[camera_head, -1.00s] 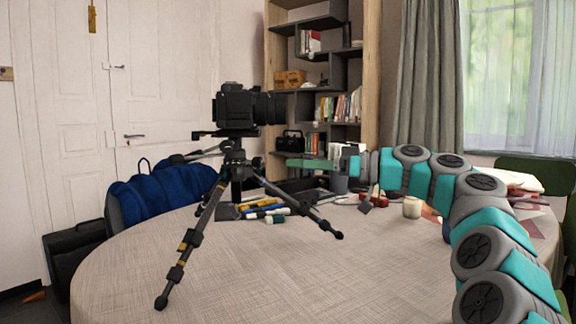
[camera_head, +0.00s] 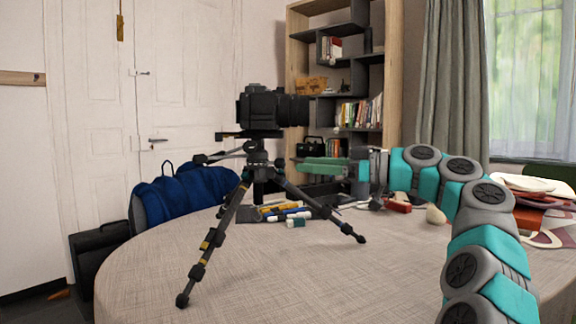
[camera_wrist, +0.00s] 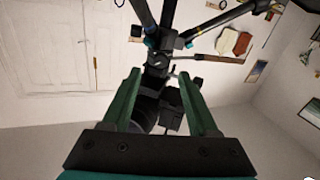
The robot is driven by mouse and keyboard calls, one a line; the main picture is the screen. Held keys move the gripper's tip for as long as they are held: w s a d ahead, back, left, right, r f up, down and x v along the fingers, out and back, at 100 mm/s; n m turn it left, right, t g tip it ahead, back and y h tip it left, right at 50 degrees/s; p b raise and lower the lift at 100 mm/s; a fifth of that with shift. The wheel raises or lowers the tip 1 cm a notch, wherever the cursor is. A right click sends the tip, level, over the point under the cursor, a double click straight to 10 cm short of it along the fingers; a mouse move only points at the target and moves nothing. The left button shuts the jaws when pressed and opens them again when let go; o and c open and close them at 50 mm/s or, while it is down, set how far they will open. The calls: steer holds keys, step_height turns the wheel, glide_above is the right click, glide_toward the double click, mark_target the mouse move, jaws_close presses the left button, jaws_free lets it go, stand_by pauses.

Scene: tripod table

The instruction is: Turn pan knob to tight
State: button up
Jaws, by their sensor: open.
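A black tripod (camera_head: 257,180) stands upright on the round table (camera_head: 330,270), carrying a black camera (camera_head: 262,108). A small knob (camera_head: 279,162) shows at the right of the tripod's head; I cannot tell whether it is the pan knob or how tight it is. My gripper (camera_head: 299,167) is open, just right of the tripod head, its green fingers pointing left at it. In the wrist view, the tripod (camera_wrist: 158,60) appears upside down, its head between and beyond the open fingertips of my gripper (camera_wrist: 160,75). Nothing is held.
Markers (camera_head: 285,212) and small items lie behind the tripod legs. A red object (camera_head: 398,206) lies below my arm, and plates (camera_head: 535,185) sit at the right. The front of the table is clear. A shelf (camera_head: 350,80) and a blue bag (camera_head: 180,200) are behind.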

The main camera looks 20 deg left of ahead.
mark_target(284, 163)
steer(key=a, duration=0.6)
steer(key=shift+w+a, duration=0.1)
jaws_close()
stand_by(0.3)
